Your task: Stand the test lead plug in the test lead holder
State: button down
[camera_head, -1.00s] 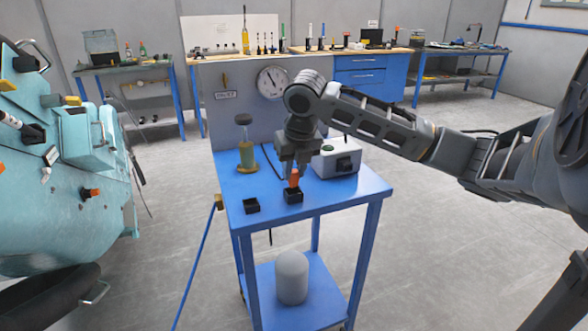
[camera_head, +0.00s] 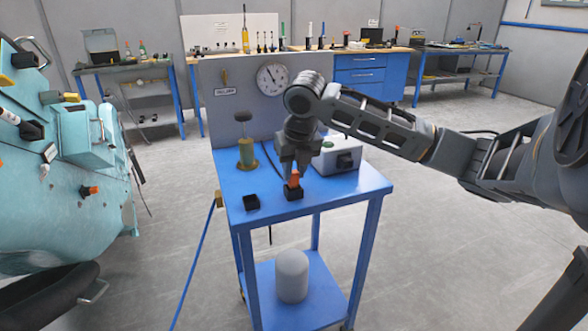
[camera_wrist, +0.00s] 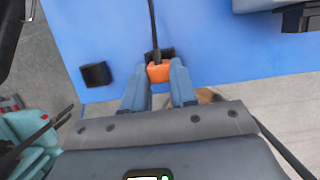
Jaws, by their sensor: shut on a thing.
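The orange test lead plug (camera_head: 294,179) is held upright between the fingers of my gripper (camera_head: 294,174), over the right of two small black open boxes. That box, taken as the test lead holder (camera_head: 293,194), stands near the front edge of the blue cart top. The plug's lower end appears at or inside the box opening; how deep it sits is hidden. In the wrist view my gripper (camera_wrist: 159,78) has its fingers on both sides of the plug (camera_wrist: 158,73). The black box (camera_wrist: 165,53) is partly hidden behind it, and a dark lead runs up from the plug.
A second black box (camera_head: 251,202) stands to the left on the cart top (camera_head: 330,192). The teal machine (camera_head: 60,190) is at far left.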

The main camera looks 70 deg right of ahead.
jog(key=shift+f+b, duration=0.8)
jog(key=shift+f, duration=0.2)
jog(key=c, duration=0.8)
grip_release()
jog(key=shift+r, duration=0.15)
jog(key=v, duration=0.7)
jog(key=shift+s+a+r, duration=0.1)
jog(key=shift+r, duration=0.2)
